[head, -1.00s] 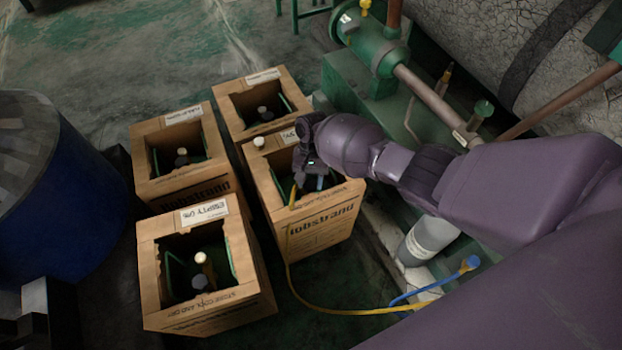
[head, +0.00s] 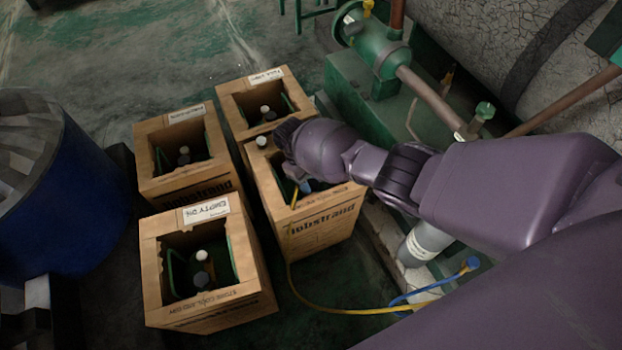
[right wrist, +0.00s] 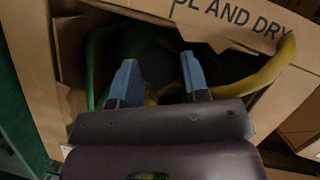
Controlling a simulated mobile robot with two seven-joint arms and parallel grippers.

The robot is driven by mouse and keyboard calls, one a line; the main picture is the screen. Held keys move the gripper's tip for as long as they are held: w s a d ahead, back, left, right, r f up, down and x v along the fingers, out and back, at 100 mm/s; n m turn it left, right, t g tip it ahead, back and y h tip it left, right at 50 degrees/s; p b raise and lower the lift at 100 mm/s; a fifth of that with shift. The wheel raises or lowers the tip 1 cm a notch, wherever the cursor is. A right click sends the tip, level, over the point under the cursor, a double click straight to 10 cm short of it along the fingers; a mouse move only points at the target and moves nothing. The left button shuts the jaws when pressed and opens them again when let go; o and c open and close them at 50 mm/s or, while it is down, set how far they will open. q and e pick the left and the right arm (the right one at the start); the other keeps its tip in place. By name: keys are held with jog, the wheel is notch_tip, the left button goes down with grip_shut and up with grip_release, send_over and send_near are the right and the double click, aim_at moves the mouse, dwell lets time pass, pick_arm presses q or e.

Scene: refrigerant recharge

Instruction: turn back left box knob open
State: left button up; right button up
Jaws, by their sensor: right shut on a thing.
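The back left box (head: 160,184) is an open brown carton with a white label; a pale-capped dark valve (head: 184,155) shows inside. My right gripper is not there: it is down in the near right box (head: 330,222), mostly hidden by my purple wrist in the head view. In the right wrist view, its two blue-grey fingers (right wrist: 160,84) are inside a carton opening, on either side of a dark rounded knob (right wrist: 158,64), and shut on it. Shadow blurs the knob's outline. My left gripper is not clearly seen.
A yellow hose (head: 300,293) runs from the near right box over the floor; it curves beside the fingers in the right wrist view (right wrist: 268,72). A near left box (head: 157,290) and a far right box (head: 226,102) stand close by. A blue drum (head: 85,205) is at left, green machinery (head: 375,95) at right.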

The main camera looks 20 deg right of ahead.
jog(key=n+t+h, duration=0.1)
jog(key=n, duration=0.3)
jog(key=shift+a+r+n+p, duration=0.1)
jog(key=shift+a+n+p, duration=0.05)
jog(key=shift+n+p, duration=0.25)
jog(key=n+t+h, duration=0.1)
jog(key=n, duration=0.1)
jog(key=shift+s+n+p, duration=0.1)
jog(key=shift+n+p, duration=0.2)
jog(key=shift+n+t, duration=0.3)
jog(key=shift+n, duration=0.6)
jog(key=shift+s+n+t+h+p, duration=0.1)
jog(key=shift+n+t+h+p, duration=0.3)
jog(key=shift+n, duration=0.6)
pick_arm(q)
jog(key=shift+s+a+r+n+g, duration=0.1)
jog(key=shift+s+a+n+g, duration=0.15)
jog(key=shift+s, duration=0.3)
pick_arm(e)
jog(key=shift+n, duration=0.6)
jog(key=shift+s+t, duration=0.1)
jog(key=shift+t, duration=0.2)
pick_arm(q)
jog(key=shift+w, duration=0.2)
pick_arm(e)
jog(key=o, duration=0.6)
jog(key=shift+o, duration=0.2)
